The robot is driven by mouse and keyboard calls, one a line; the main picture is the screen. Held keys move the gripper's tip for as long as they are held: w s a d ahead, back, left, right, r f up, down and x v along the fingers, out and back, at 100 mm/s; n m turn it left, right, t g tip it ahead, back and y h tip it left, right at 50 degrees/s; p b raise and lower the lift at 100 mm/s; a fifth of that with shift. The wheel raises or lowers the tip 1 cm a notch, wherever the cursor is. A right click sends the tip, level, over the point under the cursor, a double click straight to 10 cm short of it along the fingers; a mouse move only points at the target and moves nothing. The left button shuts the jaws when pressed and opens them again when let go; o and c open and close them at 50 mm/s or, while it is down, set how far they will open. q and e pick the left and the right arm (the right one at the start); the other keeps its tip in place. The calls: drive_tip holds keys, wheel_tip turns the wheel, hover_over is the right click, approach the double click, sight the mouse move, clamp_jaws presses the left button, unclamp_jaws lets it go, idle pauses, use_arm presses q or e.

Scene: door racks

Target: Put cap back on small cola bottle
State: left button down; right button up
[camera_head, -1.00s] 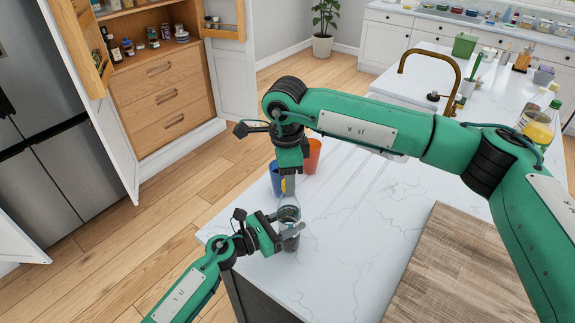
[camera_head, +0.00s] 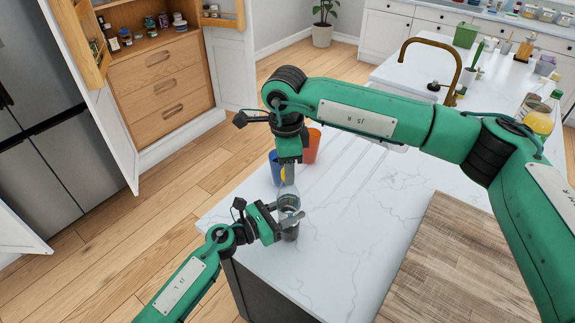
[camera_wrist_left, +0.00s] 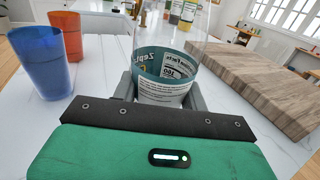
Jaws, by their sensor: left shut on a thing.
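The small bottle (camera_head: 289,204) is clear with a dark lower part and stands upright near the left end of the white counter. In the left wrist view its teal and white label (camera_wrist_left: 163,78) shows between the fingers; its top is out of that view. My left gripper (camera_head: 287,223) is shut around the bottle's lower part. My right gripper (camera_head: 288,177) points straight down directly over the bottle's top. Its fingertips and the bottle's mouth are too small and covered to read, so I cannot make out the cap.
A blue cup (camera_head: 275,168) and an orange cup (camera_head: 312,146) stand just behind the bottle. A wooden board (camera_head: 450,265) lies on the counter (camera_head: 350,225) to the right. A brass faucet (camera_head: 433,42) rises farther back. The counter between bottle and board is clear.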

drive_tip(key=shift+o, duration=0.8)
wheel_tip(320, 180, up, 12)
drive_tip(key=shift+a, duration=0.15)
use_arm(q)
drive_tip(key=c, duration=0.7)
unclamp_jaws()
